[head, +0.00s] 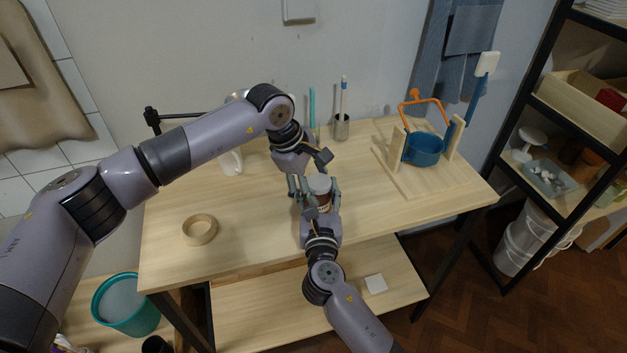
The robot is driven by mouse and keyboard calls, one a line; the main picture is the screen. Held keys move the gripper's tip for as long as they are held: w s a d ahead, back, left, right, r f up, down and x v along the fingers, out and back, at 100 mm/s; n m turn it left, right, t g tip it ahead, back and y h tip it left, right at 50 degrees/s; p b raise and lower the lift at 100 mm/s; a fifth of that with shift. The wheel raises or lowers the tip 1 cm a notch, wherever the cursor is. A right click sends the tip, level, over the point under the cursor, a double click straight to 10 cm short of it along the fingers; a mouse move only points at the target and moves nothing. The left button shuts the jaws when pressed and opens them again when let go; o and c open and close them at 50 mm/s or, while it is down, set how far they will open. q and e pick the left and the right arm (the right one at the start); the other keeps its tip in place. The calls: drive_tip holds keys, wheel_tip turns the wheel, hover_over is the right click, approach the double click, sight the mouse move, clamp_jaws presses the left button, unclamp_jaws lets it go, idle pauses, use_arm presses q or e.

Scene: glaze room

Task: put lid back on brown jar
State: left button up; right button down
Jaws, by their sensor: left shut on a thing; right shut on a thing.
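The brown jar (324,206) is upright near the middle of the table's front part, with a pale label on its side. A pale grey round lid (319,182) shows at the jar's top; I cannot tell whether it is seated or slightly above the rim. My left gripper (301,187) reaches down from the back left and is shut at the lid's left side, its grip partly hidden. My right gripper (322,203) comes from the front and is shut around the jar's body, with a finger on each side. The jar's lower part is hidden by the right gripper.
A tape roll (199,229) lies at the table's front left. A white mug (231,162) stands behind my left arm. A metal cup with a brush (341,127) stands at the back. The right-front tabletop is clear.

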use_arm(q)
drive_tip(key=shift+o, duration=0.3)
drive_tip(key=shift+s+a+f, duration=0.1)
drive_tip(key=shift+s+f, duration=0.05)
drive_tip(key=shift+f, duration=0.5)
use_arm(e)
drive_tip(key=shift+r, duration=0.15)
use_arm(q)
drive_tip(key=shift+a+f, duration=0.25)
drive_tip(key=shift+f, duration=0.2)
drive_tip(key=shift+c, duration=0.3)
use_arm(e)
drive_tip(key=shift+w+d, duration=0.1)
drive_tip(key=shift+d, duration=0.1)
use_arm(q)
drive_tip(key=o, duration=0.8)
use_arm(e)
drive_tip(key=shift+d, duration=0.1)
use_arm(q)
drive_tip(key=shift+r, duration=0.1)
drive_tip(key=v, duration=0.4)
drive_tip(key=shift+r, duration=0.15)
use_arm(e)
drive_tip(key=shift+a, duration=0.2)
use_arm(q)
drive_tip(key=shift+d, duration=0.1)
drive_tip(key=shift+c, duration=0.4)
